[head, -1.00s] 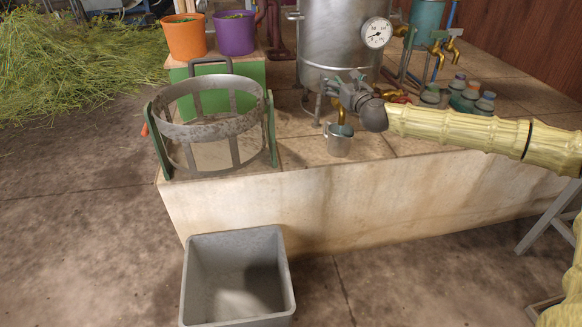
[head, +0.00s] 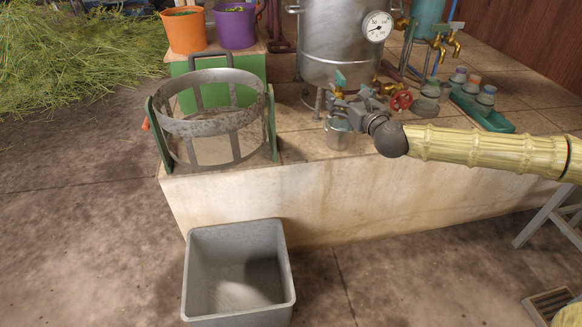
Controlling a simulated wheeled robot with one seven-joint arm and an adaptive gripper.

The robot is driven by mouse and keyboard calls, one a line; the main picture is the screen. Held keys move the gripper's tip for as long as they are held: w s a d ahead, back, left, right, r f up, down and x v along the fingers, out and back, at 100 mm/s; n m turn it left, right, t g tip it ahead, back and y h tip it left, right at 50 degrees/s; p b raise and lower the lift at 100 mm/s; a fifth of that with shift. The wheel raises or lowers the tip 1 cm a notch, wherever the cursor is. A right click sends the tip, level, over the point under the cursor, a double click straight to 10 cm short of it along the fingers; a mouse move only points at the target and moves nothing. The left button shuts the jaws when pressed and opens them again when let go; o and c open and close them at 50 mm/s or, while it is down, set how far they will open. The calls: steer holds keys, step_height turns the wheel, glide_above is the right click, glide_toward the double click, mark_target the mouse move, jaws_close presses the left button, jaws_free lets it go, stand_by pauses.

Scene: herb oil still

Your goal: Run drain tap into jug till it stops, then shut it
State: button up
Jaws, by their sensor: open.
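The metal still pot (head: 330,45) stands on the tiled platform, with a dial gauge on its front. The drain tap low on its front shows its teal handle (head: 340,79); my gripper and arm end hide much of its body. The small metal jug (head: 339,138) stands upright below the tap, near the platform's front edge. My gripper (head: 343,109) is open, just above the jug's rim and below the teal handle. I cannot tell whether it touches either one. Whether liquid runs, and the level in the jug, cannot be made out.
A red valve wheel (head: 401,100) is right of the tap. Several bottles stand by a green tray (head: 488,117). A metal basket (head: 210,125) is on the left, a grey bin (head: 238,272) on the floor in front.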

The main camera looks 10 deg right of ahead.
steer(key=s+a+f+n+g+y+p, duration=0.1)
steer(key=s+a+f+n, duration=0.3)
steer(key=a+f, duration=0.4)
steer(key=s+a+f+n+g+y+p, duration=0.1)
steer(key=s+a+f+n+g, duration=0.3)
steer(key=a+f, duration=0.4)
steer(key=shift+s+a+n+y+p, duration=0.4)
steer(key=shift+s+a+y, duration=0.2)
steer(key=shift+s+a, duration=0.25)
steer(key=shift+s+d+f, duration=0.1)
